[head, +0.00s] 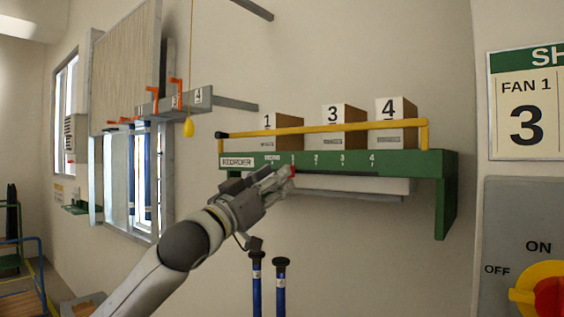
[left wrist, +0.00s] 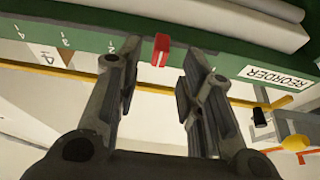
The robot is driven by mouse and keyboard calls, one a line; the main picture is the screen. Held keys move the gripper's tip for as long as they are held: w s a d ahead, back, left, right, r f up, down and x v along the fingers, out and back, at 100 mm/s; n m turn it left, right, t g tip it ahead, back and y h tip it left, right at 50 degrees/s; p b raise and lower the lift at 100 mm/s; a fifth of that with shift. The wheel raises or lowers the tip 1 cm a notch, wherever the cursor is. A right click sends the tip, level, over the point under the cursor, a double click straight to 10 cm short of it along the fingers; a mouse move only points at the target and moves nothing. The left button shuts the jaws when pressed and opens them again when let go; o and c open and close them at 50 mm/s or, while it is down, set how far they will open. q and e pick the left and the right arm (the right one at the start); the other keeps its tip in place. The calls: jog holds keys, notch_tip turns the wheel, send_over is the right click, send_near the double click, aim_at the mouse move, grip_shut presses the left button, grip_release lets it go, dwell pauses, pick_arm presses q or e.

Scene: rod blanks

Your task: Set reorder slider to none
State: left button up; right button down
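The reorder slider is a small red tab (head: 292,169) on the front of a green shelf rail (head: 425,160), at or close to the mark 1. The rail carries a REORDER label (head: 236,161), then a none mark (head: 272,157) and marks 1 to 4 to its right. My left gripper (head: 282,179) is at the tab. In the left wrist view, which is upside down, the red tab (left wrist: 161,48) lies between the two open fingers (left wrist: 163,60), apart from at least the right one. Whether the left finger touches it cannot be told. My right gripper is not seen.
Boxes numbered 1 (head: 285,130), 3 (head: 343,122) and 4 (head: 396,117) stand on the shelf behind a yellow bar (head: 330,128). Two blue rods with black tops (head: 281,285) stand below. A switch panel (head: 520,225) is at right.

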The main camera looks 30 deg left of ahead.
pick_arm(q)
jog(key=shift+p+x, duration=0.55)
jog(key=shift+x, duration=1.05)
jog(key=shift+f, duration=0.1)
grip_shut()
